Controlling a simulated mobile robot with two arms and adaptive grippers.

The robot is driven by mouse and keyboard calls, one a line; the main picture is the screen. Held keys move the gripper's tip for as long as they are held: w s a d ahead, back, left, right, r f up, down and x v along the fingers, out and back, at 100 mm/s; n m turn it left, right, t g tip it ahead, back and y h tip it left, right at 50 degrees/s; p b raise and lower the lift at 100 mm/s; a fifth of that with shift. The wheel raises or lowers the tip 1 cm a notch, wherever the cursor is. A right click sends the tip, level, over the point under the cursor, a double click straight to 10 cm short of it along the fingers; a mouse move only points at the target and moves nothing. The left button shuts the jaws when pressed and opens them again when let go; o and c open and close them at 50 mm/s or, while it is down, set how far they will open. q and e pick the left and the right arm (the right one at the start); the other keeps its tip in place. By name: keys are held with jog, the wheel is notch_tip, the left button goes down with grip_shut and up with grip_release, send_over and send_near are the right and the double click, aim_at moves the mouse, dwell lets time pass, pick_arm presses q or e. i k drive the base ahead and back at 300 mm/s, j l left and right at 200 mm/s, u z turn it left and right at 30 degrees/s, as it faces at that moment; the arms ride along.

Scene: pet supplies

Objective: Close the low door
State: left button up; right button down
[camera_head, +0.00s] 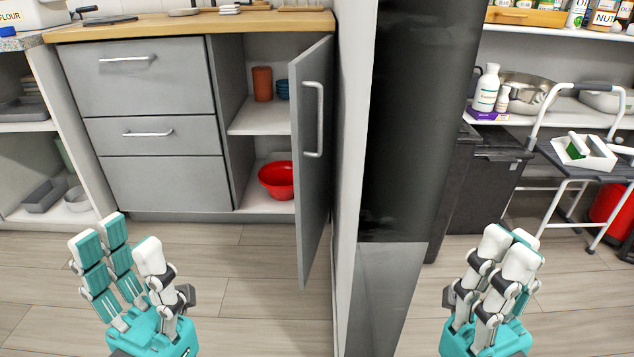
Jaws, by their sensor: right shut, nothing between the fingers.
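The low door (312,170) is a grey cabinet door with a silver bar handle (314,120). It stands wide open, swung out on its right side. The open cabinet shows a shelf (258,122) with an orange-brown container and blue stacked dishes, and a red bowl (277,180) on the bottom. My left gripper (122,250) is open and empty, low in front of the drawers and left of the door. My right gripper (510,250) is shut and empty, to the right of the door beyond the wall edge and dark column. Neither gripper touches the door.
A white wall edge (348,200) and a tall dark column (407,130) stand between the door and my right gripper. Grey drawers (150,130) are left of the opening. A step stool (585,160) is at right. The wooden floor (255,260) before the cabinet is clear.

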aim_at(311, 73)
jog(key=i+j, duration=0.35)
jog(key=j, duration=0.15)
jog(key=i+j, duration=0.4)
jog(key=j+z, duration=0.05)
jog(key=j, duration=0.05)
